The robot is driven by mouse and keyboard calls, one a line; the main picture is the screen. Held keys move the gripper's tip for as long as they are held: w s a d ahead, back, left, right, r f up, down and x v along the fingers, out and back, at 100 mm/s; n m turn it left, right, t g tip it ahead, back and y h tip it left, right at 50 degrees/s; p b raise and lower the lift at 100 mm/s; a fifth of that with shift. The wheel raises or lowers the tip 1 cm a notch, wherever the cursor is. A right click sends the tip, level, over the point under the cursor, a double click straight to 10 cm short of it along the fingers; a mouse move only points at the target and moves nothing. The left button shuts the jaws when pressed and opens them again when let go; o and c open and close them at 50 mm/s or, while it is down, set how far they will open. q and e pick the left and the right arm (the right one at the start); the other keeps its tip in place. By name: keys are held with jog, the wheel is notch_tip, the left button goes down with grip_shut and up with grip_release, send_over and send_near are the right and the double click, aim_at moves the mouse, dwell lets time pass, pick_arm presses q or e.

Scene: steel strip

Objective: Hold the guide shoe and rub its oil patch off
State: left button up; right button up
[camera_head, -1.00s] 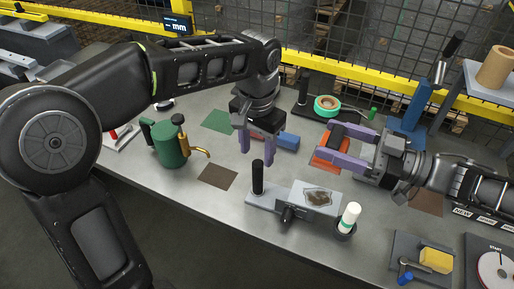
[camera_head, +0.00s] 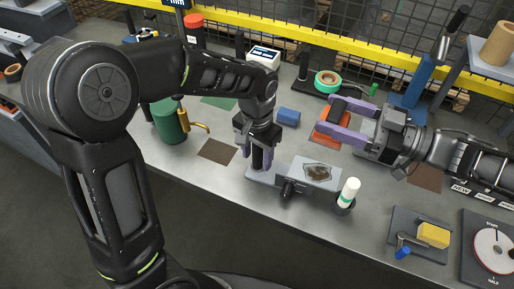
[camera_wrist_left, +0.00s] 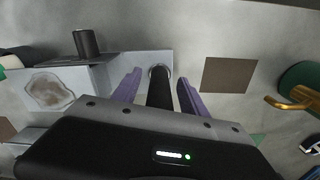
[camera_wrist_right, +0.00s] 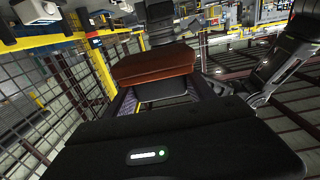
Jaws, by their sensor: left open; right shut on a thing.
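The guide shoe (camera_head: 297,176) is a grey metal block on the bench, with a brown oil patch (camera_head: 318,172) on its flat top. The patch also shows in the left wrist view (camera_wrist_left: 50,90). A black upright post (camera_wrist_left: 160,88) rises from the shoe's base plate. My left gripper (camera_head: 262,163) is open and lowered over it, one finger on each side, with gaps showing. My right gripper (camera_head: 346,119) is shut on a reddish-orange pad with a dark body (camera_wrist_right: 155,64), held to the right of and behind the shoe. The gripper's fingers partly hide the pad in the head view.
A white bottle (camera_head: 348,192) with a green band stands at the shoe's right end. A green oil can (camera_head: 168,122) with a brass spout is at left, and a brown mat (camera_head: 217,151) lies beside it. A yellow block (camera_head: 433,235) sits on a plate at front right.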

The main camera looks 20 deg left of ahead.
pick_arm(q)
jog(key=shift+c, duration=0.3)
grip_shut()
dwell(0.3)
dwell(2.0)
